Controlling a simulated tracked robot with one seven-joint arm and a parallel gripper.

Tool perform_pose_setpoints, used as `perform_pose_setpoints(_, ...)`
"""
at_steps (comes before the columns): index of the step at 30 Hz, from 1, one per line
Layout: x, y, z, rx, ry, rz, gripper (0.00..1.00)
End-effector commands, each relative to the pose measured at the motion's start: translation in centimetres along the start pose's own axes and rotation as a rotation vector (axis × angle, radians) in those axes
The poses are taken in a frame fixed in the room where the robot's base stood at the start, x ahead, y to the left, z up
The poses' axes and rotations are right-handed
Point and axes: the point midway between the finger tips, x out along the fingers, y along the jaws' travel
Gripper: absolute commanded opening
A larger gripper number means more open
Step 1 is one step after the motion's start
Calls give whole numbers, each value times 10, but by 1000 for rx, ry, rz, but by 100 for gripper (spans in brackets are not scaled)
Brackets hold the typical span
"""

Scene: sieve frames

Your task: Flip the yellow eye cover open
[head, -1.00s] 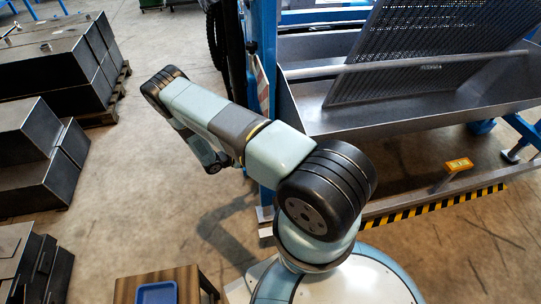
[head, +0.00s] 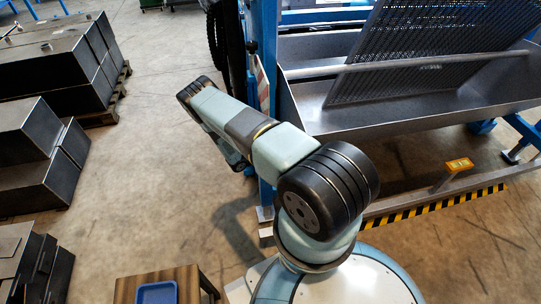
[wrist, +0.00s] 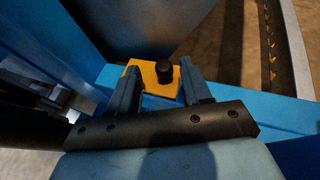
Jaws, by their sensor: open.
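In the wrist view a yellow plate (wrist: 147,77), which looks like the eye cover, lies against a blue beam with a round black knob (wrist: 164,71) standing on it. My gripper (wrist: 159,66) is open, one finger on each side of the knob. I cannot tell whether the fingers touch the plate or the knob. Part of the plate is hidden by the fingers. In the head view my arm reaches up and left beside the blue post, and the fingers and this plate are not visible there.
The blue beam (wrist: 245,112) runs beneath the plate. In the head view a blue post (head: 263,100) stands close to my arm, with a grey metal trough (head: 400,115) to its right. A small table (head: 187,278) stands front left. Dark blocks (head: 65,65) lie far left, with open floor between.

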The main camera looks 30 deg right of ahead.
Motion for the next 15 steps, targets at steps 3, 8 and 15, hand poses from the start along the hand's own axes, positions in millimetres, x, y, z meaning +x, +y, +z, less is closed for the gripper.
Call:
perform_pose_setpoints(3, 12, 0, 0, 1, 0, -1, 48)
perform_pose_setpoints(8, 18, 0, 0, 0, 0, 0, 48)
perform_pose_setpoints(15, 19, 0, 0, 0, 0, 0, 48)
